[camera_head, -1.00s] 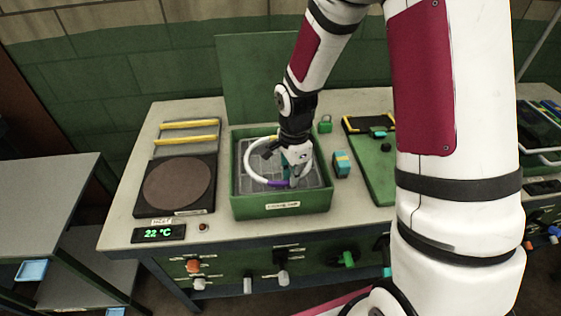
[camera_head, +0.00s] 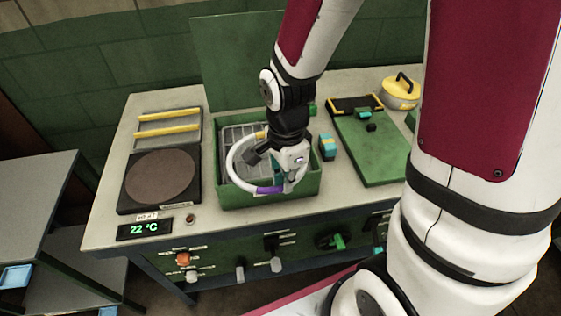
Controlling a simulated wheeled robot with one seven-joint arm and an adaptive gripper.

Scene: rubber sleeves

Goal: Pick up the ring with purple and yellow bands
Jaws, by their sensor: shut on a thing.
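The ring (camera_head: 231,163) is white with a purple band (camera_head: 268,190) at its lower edge and a yellow band (camera_head: 260,135) at its upper edge. My gripper (camera_head: 282,180) is shut on the ring at its right side, beside the purple band. The ring appears in front of the open green box (camera_head: 262,199) and overlaps its front wall in the picture. The fingertips are partly hidden by the gripper body and the ring.
A black hot plate with a brown disc (camera_head: 161,178) and a display reading 22 °C (camera_head: 144,229) lie left of the box. A grey side table (camera_head: 30,170) stands left.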

